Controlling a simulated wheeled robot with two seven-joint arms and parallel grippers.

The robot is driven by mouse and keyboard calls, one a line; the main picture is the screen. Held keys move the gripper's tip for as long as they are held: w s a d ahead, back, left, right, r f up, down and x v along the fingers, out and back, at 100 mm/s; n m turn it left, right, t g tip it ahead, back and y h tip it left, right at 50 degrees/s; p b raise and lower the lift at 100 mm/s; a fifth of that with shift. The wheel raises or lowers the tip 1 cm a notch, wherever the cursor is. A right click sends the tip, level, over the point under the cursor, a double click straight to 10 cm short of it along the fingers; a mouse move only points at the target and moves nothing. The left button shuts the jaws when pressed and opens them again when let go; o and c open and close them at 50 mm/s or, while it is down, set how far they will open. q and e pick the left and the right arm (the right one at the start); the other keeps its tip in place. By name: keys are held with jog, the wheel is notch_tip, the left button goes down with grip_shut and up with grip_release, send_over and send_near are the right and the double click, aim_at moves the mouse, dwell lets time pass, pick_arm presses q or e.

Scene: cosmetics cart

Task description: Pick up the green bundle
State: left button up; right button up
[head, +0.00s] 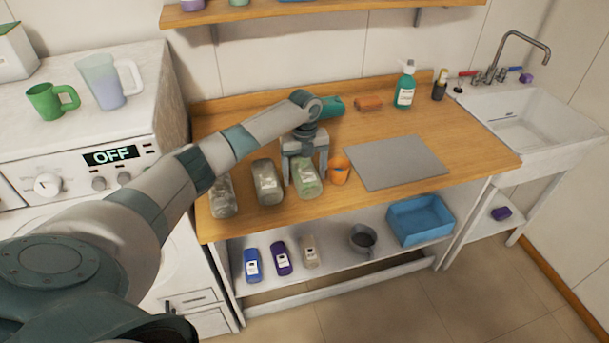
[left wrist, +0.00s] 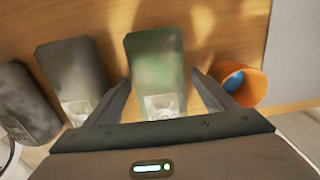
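The green bundle (head: 308,187) lies on the wooden counter, to the right of two greyish bundles. In the left wrist view the green bundle (left wrist: 156,62) is mottled green with a pale label at its near end. My left gripper (head: 305,172) is over it, pointing down, with its fingers apart. In the left wrist view the fingers of my left gripper (left wrist: 162,88) stand on either side of the bundle, with gaps visible, so it is not clamped. My right gripper is not in view.
Two greyish bundles (head: 267,182) (head: 222,196) lie to the left. An orange cup (head: 340,176) with something blue inside stands close to the right finger. A grey board (head: 395,163) lies farther right. A green pump bottle (head: 404,88) stands behind.

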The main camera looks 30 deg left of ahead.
aim_at(304, 167)
pick_arm(q)
jog(key=c, duration=1.1)
jog(key=shift+r, duration=0.2)
jog(key=shift+r+b, duration=0.2)
jog(key=shift+b, duration=0.1)
notch_tip(304, 167, up, 3)
jog(key=shift+w+r+b, duration=0.1)
jog(key=shift+b, duration=0.9)
jog(key=shift+s+d+r+b, duration=0.5)
jog(key=shift+s+d+r, duration=0.75)
jog(key=shift+d, duration=0.25)
jog(key=shift+s+d+r+b, duration=0.45)
jog(key=shift+s+d+r, duration=0.65)
jog(key=shift+s+d, duration=0.3)
jog(key=shift+s+d+r+b, duration=0.5)
jog(key=shift+s+d+r, duration=0.7)
jog(key=shift+d, duration=0.35)
